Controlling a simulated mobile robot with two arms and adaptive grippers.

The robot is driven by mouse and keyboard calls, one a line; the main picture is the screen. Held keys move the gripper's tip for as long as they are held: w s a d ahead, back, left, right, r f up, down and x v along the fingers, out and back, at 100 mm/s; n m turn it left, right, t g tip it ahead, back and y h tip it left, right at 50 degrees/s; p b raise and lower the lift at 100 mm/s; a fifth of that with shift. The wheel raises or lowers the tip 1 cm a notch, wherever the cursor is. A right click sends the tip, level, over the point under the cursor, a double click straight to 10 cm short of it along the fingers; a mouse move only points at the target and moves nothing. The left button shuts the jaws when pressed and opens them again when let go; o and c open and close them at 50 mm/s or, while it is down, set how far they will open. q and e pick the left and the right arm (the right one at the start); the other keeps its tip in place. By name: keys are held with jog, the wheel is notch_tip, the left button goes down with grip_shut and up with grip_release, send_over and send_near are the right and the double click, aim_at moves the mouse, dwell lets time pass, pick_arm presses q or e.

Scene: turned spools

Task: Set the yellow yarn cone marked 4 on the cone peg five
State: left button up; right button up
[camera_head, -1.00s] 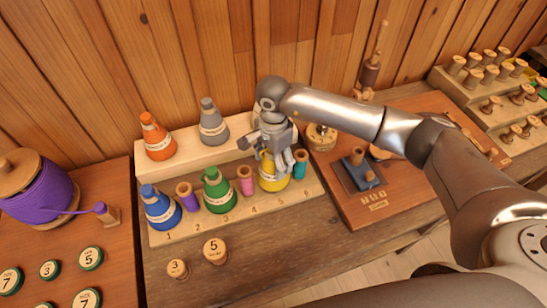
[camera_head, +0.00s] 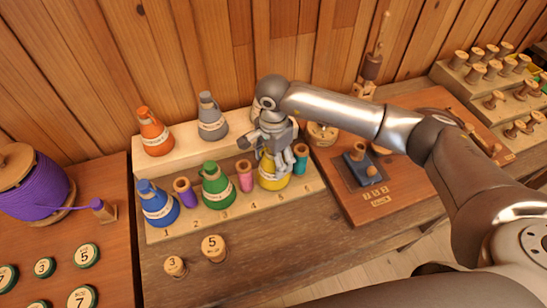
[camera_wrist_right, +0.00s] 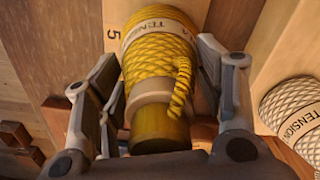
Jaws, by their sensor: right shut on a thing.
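The yellow yarn cone (camera_head: 274,182) stands about upright at the place marked 5 on the front step of the pale wooden rack (camera_head: 232,217). In the right wrist view the yellow cone (camera_wrist_right: 158,62) shows its TENSION band, with the 5 on the board beside it. My right gripper (camera_head: 272,150) is shut on the cone's upper part from above; its fingers (camera_wrist_right: 168,75) lie on both sides of it. Peg five is hidden by the cone. I cannot tell whether the base touches the board. My left gripper is not in view.
A pink spool (camera_head: 245,176) and a teal spool (camera_head: 301,158) flank the yellow cone closely. Green (camera_head: 216,188) and blue (camera_head: 158,206) cones stand further left. Orange (camera_head: 154,135) and grey (camera_head: 211,118) cones stand on the back step.

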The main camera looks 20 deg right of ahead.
jog(key=shift+r+b, duration=0.1)
jog(key=shift+b, duration=0.5)
dwell(1.2)
jog(key=shift+f+b, duration=0.55)
jog(key=o, duration=1)
jog(key=shift+o, duration=0.2)
jog(key=shift+s, duration=0.1)
jog(key=shift+r+p, duration=2.5)
jog(key=shift+r, duration=3)
